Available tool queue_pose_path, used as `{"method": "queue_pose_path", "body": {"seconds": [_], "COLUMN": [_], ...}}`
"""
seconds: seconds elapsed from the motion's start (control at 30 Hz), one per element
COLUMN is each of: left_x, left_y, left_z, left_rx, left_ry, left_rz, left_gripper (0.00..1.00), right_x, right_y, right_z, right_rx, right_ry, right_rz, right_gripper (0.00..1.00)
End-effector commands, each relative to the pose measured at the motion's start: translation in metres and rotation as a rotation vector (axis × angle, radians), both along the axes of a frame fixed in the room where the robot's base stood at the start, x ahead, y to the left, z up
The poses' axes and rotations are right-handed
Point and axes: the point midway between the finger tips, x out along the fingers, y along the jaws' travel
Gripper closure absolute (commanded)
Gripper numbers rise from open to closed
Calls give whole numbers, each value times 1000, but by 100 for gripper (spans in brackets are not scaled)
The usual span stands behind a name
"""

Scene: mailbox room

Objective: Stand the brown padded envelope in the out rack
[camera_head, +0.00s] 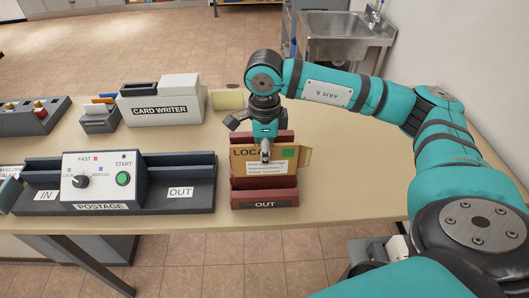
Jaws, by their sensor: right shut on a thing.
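The brown padded envelope (302,158) has a green stamp, a pale label and dark lettering that starts "LOCA". It stands at the dark red out rack (264,193), between the rack's taller back and its lower front wall marked OUT. Its right edge sticks out past the rack's right side. The front wall hides its bottom edge, so I cannot tell whether it touches the rack floor. My right gripper (265,153) comes down from above and is shut on the envelope's upper middle. My left gripper is not in view.
Left of the rack stands the postage machine (100,180) with a dark tray marked IN and OUT. A card writer (165,100) and a small card holder (100,118) stand behind it. The table (350,165) is clear right of the rack. A sink (345,30) is at the back.

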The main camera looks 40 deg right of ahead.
Motion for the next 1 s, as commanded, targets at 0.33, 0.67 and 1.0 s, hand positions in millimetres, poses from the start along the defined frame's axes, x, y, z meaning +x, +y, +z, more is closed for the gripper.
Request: {"method": "queue_pose_path", "body": {"seconds": [0.33,0.67,1.0], "left_x": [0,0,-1], "left_y": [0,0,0], "left_z": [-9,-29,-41], "left_rx": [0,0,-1], "left_ry": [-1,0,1], "left_rz": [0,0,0], "left_gripper": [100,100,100], "right_x": [0,0,0], "right_y": [0,0,0], "right_z": [-10,-30,-42], "right_rx": [1,1,1], "right_ry": [-1,-1,-1], "right_rz": [0,0,0], "right_gripper": [100,100,100]}}
